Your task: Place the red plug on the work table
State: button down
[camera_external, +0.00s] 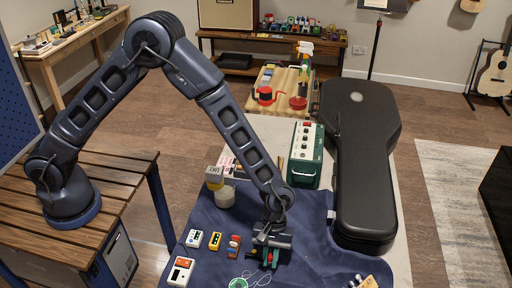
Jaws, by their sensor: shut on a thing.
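My gripper (268,264) points down low over the dark blue cloth on the work table (395,262), near its front edge. Its jaws are shut on a small red thing, which looks like the red plug (266,258).
Several small coloured boxes (194,238) lie left of my gripper. A green coiled cord (240,282) lies in front. A jar (225,196) and a green box (306,155) stand behind. A black guitar case (362,170) fills the right side.

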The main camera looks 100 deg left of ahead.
jog(key=shift+f, duration=1.8)
jog(key=shift+f, duration=0.1)
jog(key=c, duration=1.4)
grip_release()
